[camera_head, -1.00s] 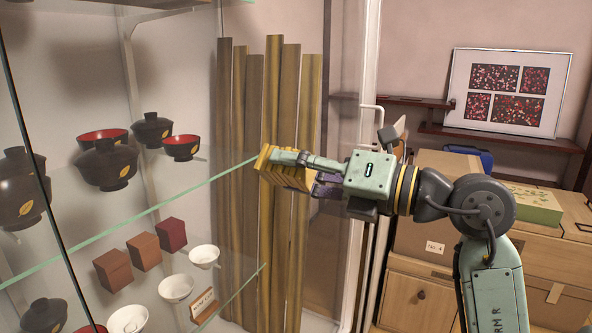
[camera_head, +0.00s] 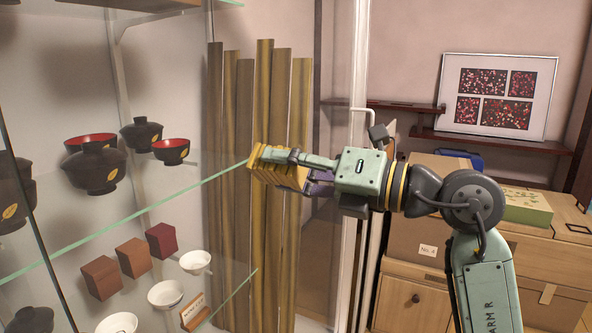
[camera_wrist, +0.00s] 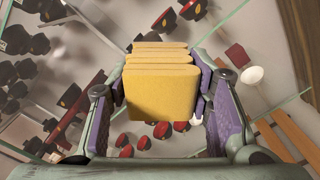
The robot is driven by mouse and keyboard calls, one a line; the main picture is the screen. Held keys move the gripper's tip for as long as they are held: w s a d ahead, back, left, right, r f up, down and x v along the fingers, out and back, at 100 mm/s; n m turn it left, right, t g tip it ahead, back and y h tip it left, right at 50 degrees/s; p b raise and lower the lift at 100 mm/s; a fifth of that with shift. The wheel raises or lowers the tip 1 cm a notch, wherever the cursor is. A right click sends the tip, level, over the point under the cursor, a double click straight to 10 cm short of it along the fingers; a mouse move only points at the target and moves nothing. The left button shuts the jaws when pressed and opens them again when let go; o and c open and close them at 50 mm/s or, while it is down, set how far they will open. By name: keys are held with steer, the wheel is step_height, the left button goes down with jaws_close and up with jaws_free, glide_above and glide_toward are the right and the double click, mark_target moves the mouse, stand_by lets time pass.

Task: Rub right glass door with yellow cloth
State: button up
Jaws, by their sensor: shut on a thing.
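The yellow cloth (camera_head: 278,168) is a folded, layered pad. My gripper (camera_head: 290,160) is shut on it and holds it up in front of the glass. In the wrist view the cloth (camera_wrist: 162,85) sits between the two purple-padded fingers of my gripper (camera_wrist: 165,88). The right glass door (camera_head: 342,130) is a clear pane with a pale upright frame and a white handle, and my arm reaches across it. I cannot tell whether the cloth touches the glass.
Black and red lidded bowls (camera_head: 97,168) stand on a glass shelf (camera_head: 130,218). Small boxes (camera_head: 133,257) and white cups (camera_head: 165,294) are below. Tall wooden slats (camera_head: 262,90) stand behind the cloth. A wooden cabinet (camera_head: 410,300) and a framed picture (camera_head: 497,97) are at right.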

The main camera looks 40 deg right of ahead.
steer(key=shift+s+a, duration=0.1)
steer(key=shift+a, duration=0.65)
steer(key=shift+b+v, duration=0.3)
steer(key=shift+v, duration=2.7)
steer(key=shift+d, duration=0.15)
steer(key=shift+v, duration=1.45)
